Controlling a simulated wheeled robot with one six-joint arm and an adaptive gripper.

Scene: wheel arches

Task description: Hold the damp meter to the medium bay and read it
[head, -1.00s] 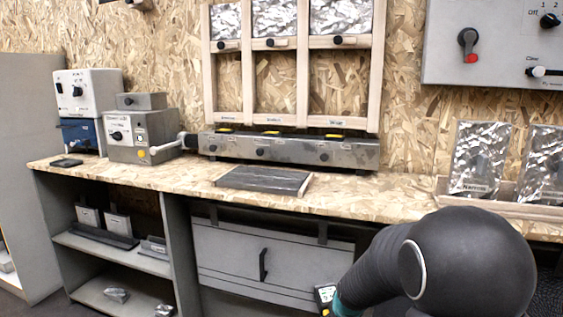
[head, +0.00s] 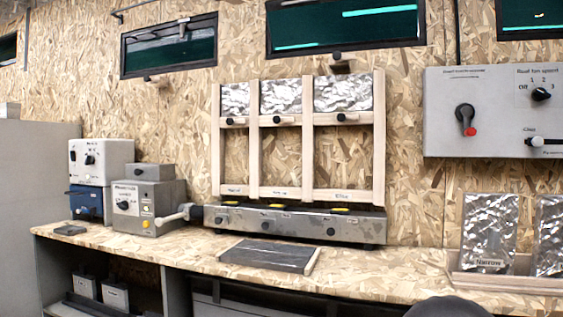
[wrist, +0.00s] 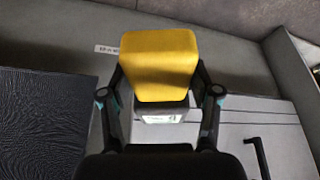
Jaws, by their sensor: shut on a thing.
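My gripper (wrist: 160,84) is shut on the damp meter (wrist: 160,62), a yellow block with a grey lower part and a small pale display. The fingers press its two sides. In the head view the meter and gripper are out of frame. The wooden frame (head: 308,122) stands against the board wall with three bays side by side. The medium bay (head: 280,155) appears to be the middle one, though its label is too small to read surely. Crumpled foil sheets cover the tops of the bays, and bare board shows below. The meter is apart from the bay.
A metal rail unit (head: 285,224) with knobs sits below the frame on the workbench (head: 395,272). Grey boxes (head: 148,203) stand left. Foil panels (head: 488,228) stand right, one labelled Narrow. A control box (head: 495,110) hangs at upper right.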

